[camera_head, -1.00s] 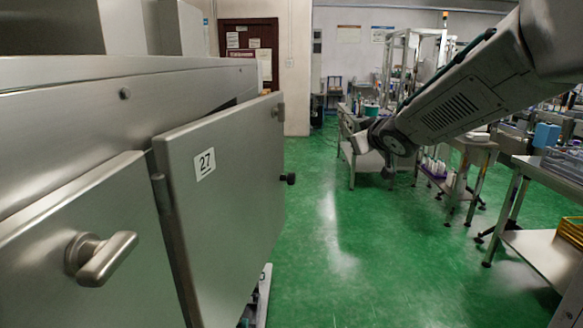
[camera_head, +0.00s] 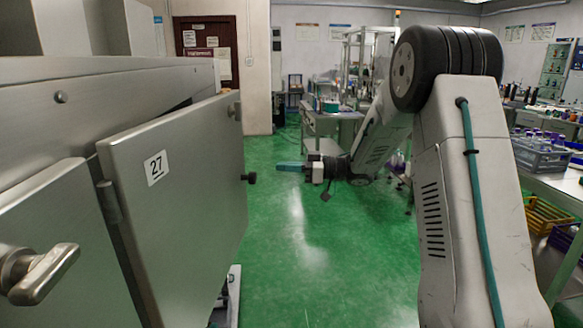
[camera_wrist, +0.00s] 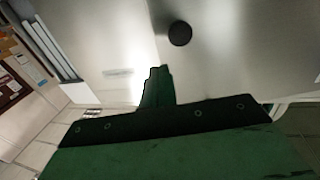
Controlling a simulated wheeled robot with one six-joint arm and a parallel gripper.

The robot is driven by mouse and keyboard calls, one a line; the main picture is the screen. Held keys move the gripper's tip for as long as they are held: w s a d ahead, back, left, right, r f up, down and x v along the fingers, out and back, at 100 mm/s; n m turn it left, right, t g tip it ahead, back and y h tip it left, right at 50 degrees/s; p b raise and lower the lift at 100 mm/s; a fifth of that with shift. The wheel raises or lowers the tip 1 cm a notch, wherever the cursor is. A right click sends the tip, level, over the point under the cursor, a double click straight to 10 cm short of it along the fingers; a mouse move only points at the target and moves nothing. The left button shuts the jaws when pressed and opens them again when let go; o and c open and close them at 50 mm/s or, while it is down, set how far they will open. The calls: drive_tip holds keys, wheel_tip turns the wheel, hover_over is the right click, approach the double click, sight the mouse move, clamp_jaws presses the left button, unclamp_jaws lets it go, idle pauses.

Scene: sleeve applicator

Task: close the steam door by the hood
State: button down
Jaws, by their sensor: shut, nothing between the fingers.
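The steam door (camera_head: 185,190) is a flat steel panel marked 27. It stands swung out from the steel housing on the left, with a gap along its top. Its black knob (camera_head: 250,178) is near its free edge on the right. My gripper (camera_head: 279,167), with teal fingers, is to the right of the knob, pointing left at it, apart from the door. It is shut and empty. In the wrist view, my shut fingers (camera_wrist: 158,72) point toward the steel panel, and the black knob (camera_wrist: 180,33) shows just above and right of the tips.
The steel housing (camera_head: 110,78) and a neighbouring door with a lever handle (camera_head: 42,272) fill the left. The green floor (camera_head: 300,225) right of the door is clear. Benches and a crate of bottles (camera_head: 545,155) stand at right, behind my arm.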

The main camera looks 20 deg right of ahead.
sight(244, 165)
drive_tip(key=x, duration=0.9)
drive_tip(key=shift+w+a, duration=0.1)
drive_tip(key=shift+a, duration=0.1)
